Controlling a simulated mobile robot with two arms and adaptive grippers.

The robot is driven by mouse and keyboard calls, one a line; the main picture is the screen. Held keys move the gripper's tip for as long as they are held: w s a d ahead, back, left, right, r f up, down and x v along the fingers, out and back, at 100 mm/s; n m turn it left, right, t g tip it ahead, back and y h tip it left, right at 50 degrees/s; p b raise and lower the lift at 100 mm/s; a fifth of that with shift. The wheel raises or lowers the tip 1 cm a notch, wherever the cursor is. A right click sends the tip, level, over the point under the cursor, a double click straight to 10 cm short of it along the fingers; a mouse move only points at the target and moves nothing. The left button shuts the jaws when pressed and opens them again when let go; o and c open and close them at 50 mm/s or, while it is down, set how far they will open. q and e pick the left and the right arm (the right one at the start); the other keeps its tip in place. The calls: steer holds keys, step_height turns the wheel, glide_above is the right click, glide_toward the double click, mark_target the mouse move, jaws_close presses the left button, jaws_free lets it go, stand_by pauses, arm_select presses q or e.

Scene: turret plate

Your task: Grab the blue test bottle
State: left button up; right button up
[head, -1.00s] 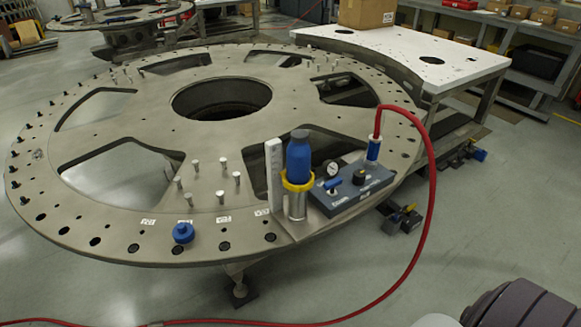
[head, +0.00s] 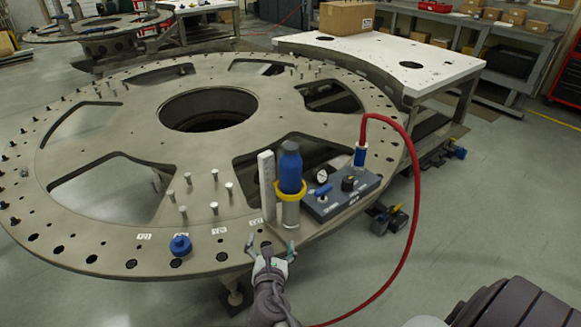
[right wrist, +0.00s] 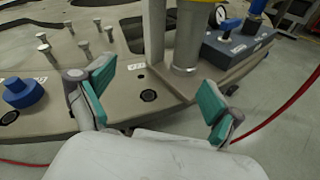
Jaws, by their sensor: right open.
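The blue test bottle (head: 290,168) stands upright in a yellow ring (head: 290,192) on a silver cylindrical holder (head: 291,215) near the front edge of the turret plate. In the right wrist view the bottle is out of frame; only the lower holder (right wrist: 187,45) and part of the yellow ring show. My right gripper (head: 271,248) is open and empty, in front of and below the holder. In the right wrist view its green-padded fingers (right wrist: 155,95) are spread wide, with the holder's base beyond the gap. My left gripper is not in view.
A grey upright (head: 267,185) stands just left of the bottle. A control box (head: 340,195) with a red hose (head: 411,170) is on its right. Metal pegs (head: 214,208) and a blue knob (head: 180,245) are left on the plate (head: 120,250).

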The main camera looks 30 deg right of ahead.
mark_target(290, 180)
steer(key=s+d+r+n+h, duration=0.1)
steer(key=d+r+h, duration=0.2)
steer(key=r, duration=0.8)
steer(key=shift+n+t+h, duration=0.3)
steer(key=x, duration=0.8)
steer(key=shift+d+r+b, duration=0.15)
steer(key=shift+d+b, duration=0.1)
steer(key=shift+b, duration=0.05)
steer(key=shift+r+b+x, duration=0.15)
steer(key=shift+b+x, duration=0.25)
steer(key=shift+x, duration=1.05)
steer(key=shift+r+b+x, duration=0.15)
steer(key=shift+b+x, duration=0.25)
steer(key=shift+x, duration=1.05)
steer(key=shift+a+r, duration=0.1)
steer(key=shift+a, duration=0.05)
steer(key=shift+c, duration=0.7)
steer(key=c, duration=1.6)
